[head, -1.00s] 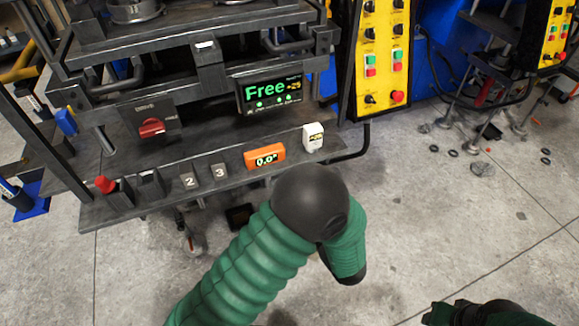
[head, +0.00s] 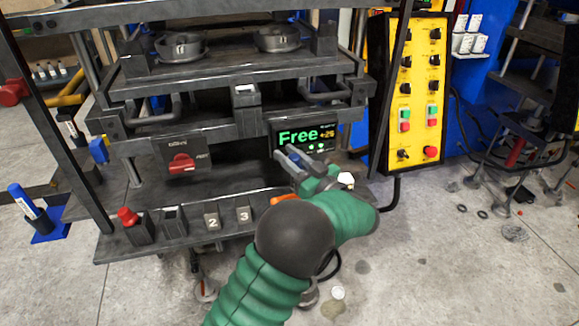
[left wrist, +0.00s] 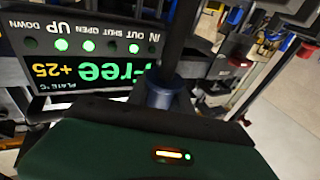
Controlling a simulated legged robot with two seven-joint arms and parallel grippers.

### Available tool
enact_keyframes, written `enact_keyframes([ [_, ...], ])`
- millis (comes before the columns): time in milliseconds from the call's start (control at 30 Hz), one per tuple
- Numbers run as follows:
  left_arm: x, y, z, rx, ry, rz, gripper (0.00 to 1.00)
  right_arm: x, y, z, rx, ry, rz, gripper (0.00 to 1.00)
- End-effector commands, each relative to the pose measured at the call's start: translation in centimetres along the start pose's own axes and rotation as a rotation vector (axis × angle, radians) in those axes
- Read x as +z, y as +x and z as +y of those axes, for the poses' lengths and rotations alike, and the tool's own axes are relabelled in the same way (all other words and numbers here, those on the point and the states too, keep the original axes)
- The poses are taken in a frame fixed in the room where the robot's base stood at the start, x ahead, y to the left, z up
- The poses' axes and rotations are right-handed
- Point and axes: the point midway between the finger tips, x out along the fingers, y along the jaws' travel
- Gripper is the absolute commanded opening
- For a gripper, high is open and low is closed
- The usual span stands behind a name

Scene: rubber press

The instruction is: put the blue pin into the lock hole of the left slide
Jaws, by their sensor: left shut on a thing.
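My left gripper (head: 300,163) is raised in front of the press, just below and left of the green "Free" display. Its grey fingers point up and left. In the left wrist view a dark rod with a dark blue collar (left wrist: 160,92) stands at the gripper, seemingly the blue pin held in it. My right gripper is not in view.
A small blue part (head: 98,149) hangs at the left post. A yellow control panel (head: 412,95) stands right. The display (head: 303,138) is close behind my gripper.

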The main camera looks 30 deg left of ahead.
Motion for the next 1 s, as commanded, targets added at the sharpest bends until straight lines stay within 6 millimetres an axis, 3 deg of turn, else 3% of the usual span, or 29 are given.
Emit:
enact_keyframes([
  [200,3.4,-0.2,0.5,0.001,0.003,0.001,0.00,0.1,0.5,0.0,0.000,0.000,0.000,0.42],
  [733,4.5,-0.4,0.4,0.000,0.000,0.001,0.00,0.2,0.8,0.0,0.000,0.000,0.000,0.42],
  [767,4.4,-0.4,0.4,0.000,0.000,0.000,0.30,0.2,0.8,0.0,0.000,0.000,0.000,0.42],
  [900,4.3,-0.4,0.4,0.000,-0.001,0.000,0.48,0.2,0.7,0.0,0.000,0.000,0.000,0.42],
  [1000,4.3,-0.4,0.4,0.000,-0.001,0.000,0.48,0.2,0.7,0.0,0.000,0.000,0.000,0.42],
])
